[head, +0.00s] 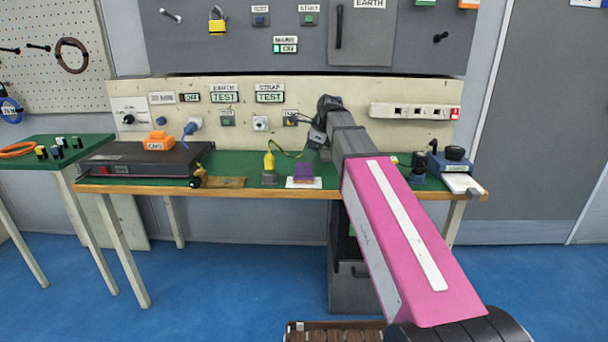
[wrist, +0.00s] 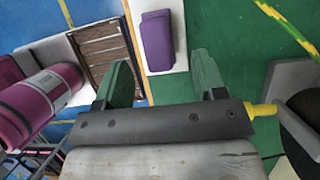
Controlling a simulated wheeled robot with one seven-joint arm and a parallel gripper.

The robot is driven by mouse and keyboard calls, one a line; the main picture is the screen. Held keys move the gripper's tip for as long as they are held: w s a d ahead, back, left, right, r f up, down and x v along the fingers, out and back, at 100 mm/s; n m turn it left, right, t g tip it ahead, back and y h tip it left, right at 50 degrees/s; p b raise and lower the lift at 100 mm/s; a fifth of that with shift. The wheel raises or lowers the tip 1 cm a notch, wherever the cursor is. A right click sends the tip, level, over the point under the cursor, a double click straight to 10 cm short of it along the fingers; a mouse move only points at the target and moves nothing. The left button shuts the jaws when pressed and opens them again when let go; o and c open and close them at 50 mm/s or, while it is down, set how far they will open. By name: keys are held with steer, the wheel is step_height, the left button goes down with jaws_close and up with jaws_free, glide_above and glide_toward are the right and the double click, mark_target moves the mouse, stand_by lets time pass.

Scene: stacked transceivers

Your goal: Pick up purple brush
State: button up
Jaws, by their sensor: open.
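The purple brush (head: 304,171) stands on a small white plate (head: 303,184) near the front edge of the green workbench. In the wrist view the purple brush (wrist: 158,42) lies on the white plate (wrist: 180,52), just beyond the fingertips and roughly between their lines. My gripper (wrist: 161,70) is open and empty, its two green fingers spread wide on either side. In the head view my gripper (head: 317,137) is above and a little behind the brush, partly hidden by my arm. It does not appear to touch the brush.
A yellow-topped tool (head: 269,163) on a grey base stands just left of the brush. A dark flat box (head: 145,160) with an orange piece (head: 158,141) is further left. A blue device (head: 450,160) stands at the right end. A socket panel (head: 260,112) rises behind.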

mark_target(302, 163)
steer(key=shift+s+x, duration=0.2)
steer(key=shift+x, duration=3.2)
jaws_close()
steer(key=shift+r, duration=0.1)
steer(key=shift+r, duration=0.85)
step_height(302, 163, up, 3)
steer(key=shift+f, duration=0.2)
steer(key=s+a+r, duration=0.6)
steer(key=s+a, duration=0.1)
steer(key=s, duration=0.2)
steer(key=shift+r, duration=0.3)
